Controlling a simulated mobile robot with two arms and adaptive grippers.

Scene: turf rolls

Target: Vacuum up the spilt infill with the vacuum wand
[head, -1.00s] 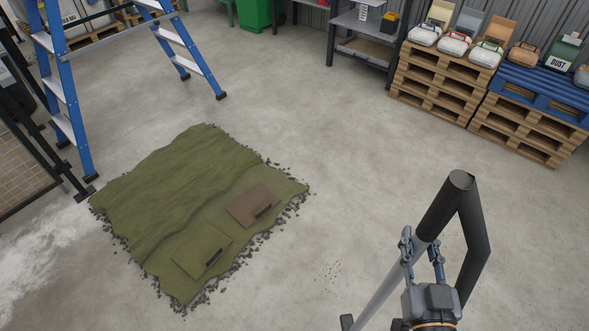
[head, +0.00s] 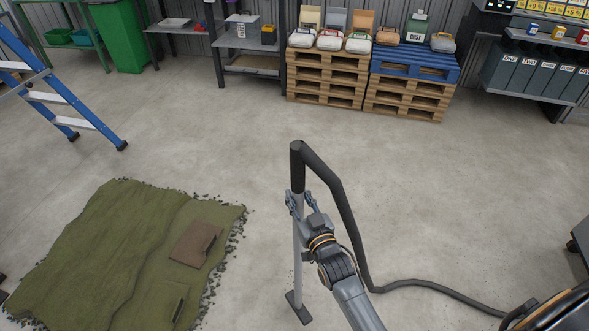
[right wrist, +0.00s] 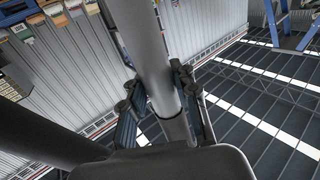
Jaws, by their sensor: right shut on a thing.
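The vacuum wand (head: 297,238) is a grey tube with a black bent top and a dark flat nozzle (head: 298,307) at its foot. It stands nearly upright, its nozzle low at the floor. My right gripper (head: 298,202) is shut around the tube just below the black top. The right wrist view shows the tube (right wrist: 160,70) between the two fingers (right wrist: 168,95). My left gripper is not in view.
A black hose (head: 430,284) runs from the wand across the floor to a dark rounded machine (head: 560,312) at lower right. Green turf (head: 95,250) with crumbly edges lies at left. A blue ladder (head: 75,112) and stacked pallets (head: 325,80) stand farther back. Mid-floor is clear.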

